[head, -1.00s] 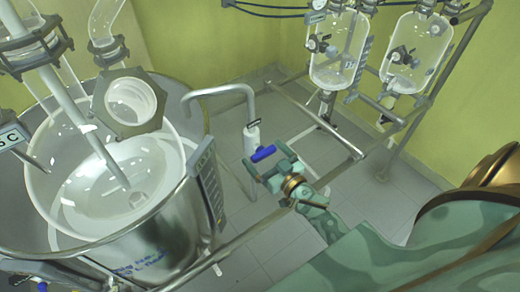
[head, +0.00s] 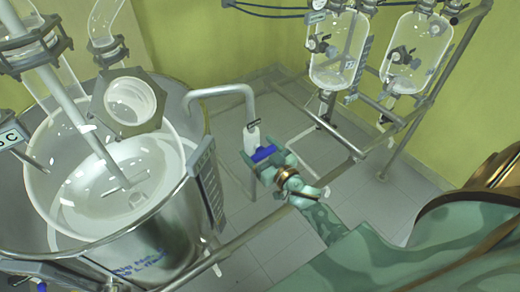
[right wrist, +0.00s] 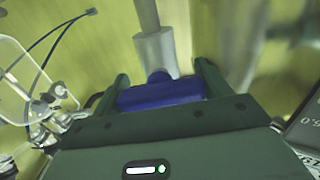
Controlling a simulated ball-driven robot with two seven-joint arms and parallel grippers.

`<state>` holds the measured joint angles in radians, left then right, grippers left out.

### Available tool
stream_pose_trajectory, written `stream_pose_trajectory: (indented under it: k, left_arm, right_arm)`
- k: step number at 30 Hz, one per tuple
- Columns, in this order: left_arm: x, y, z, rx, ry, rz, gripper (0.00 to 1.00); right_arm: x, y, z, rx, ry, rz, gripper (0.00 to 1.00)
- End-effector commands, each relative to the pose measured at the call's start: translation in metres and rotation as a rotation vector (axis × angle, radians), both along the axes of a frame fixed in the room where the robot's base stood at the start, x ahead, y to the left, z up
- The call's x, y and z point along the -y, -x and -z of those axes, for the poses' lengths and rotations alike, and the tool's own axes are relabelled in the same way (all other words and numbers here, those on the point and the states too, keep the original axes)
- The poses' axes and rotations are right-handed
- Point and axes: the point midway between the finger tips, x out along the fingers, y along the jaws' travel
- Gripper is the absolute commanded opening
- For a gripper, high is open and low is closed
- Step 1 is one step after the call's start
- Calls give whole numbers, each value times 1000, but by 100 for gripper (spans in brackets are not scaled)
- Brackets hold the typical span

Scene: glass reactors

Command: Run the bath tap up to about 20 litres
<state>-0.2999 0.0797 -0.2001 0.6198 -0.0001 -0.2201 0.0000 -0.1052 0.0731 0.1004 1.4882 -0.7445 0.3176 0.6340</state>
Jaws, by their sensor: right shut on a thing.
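The bath tap is a grey bent pipe (head: 220,90) that arches over the rim of the steel bath (head: 150,258), with a white valve body (head: 252,138) and a blue handle (head: 263,154). My right gripper (head: 268,160) is at the handle, its fingers on either side of it. In the right wrist view the blue handle (right wrist: 160,93) sits between the two green fingers, and the valve body (right wrist: 156,52) is beyond it. The gripper is shut on the handle. A glass vessel (head: 60,190) stands inside the bath. My left gripper is not in view.
A metal frame rail (head: 240,240) runs along the front of the bath. Two smaller glass vessels (head: 338,50) (head: 416,52) hang on a rack at the upper right. A panel with a scale (head: 208,185) is on the bath's right side. Tiled floor lies open below the rack.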

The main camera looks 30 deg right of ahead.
Motion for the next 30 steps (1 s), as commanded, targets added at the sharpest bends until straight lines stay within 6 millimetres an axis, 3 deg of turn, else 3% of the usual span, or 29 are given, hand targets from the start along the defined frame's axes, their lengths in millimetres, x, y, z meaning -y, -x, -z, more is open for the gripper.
stream_pose_trajectory:
  k: [21, 30]
  left_arm:
    - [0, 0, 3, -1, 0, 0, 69]
    - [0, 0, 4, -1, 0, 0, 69]
  right_arm:
    - [0, 0, 0, 35, 429, 0, 54]
    - [0, 0, 0, 42, 524, 0, 54]
